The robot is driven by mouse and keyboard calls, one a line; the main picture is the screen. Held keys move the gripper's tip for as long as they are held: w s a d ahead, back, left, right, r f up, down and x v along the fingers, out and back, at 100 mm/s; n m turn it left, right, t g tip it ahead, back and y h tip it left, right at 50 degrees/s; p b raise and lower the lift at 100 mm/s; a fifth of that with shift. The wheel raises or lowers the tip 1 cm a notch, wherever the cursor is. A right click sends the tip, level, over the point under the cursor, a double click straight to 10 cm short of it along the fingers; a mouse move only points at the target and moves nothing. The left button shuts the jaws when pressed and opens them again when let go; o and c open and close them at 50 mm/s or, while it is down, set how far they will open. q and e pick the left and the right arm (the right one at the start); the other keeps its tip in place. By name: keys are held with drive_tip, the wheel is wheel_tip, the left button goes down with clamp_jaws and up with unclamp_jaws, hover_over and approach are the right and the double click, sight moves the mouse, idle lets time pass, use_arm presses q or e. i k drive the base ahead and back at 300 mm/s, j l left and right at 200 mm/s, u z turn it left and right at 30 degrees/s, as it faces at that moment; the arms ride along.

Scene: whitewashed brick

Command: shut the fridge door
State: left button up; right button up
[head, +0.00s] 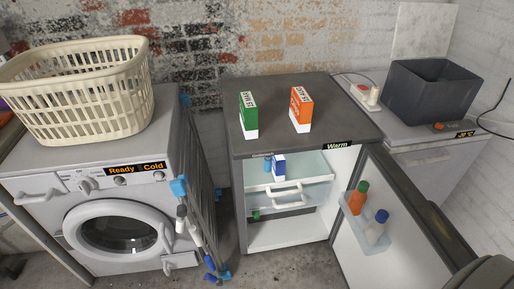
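The small fridge (237,190) stands in the middle of the head view with a dark grey top (270,100). Its door (350,235) is wide open, hinged on the right and swung out towards me at the lower right. The door's white inner side faces left and carries a clear rack with an orange bottle with a green cap (356,200) and a white bottle with a blue cap (376,228). Inside the fridge are a shelf with a blue and white carton (279,167) and a clear drawer (305,194). Neither gripper can be made out.
A green box (248,112) and an orange box (301,107) stand on the fridge top. A folded drying rack (205,185) leans between the fridge and the washing machine (50,205). A dark bin (432,95) sits on the white unit at right. Dark rounded shapes fill the bottom right corner.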

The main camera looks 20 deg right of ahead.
sight(419, 247)
drive_tip(key=j+z, duration=0.1)
drive_tip(key=z, duration=0.65)
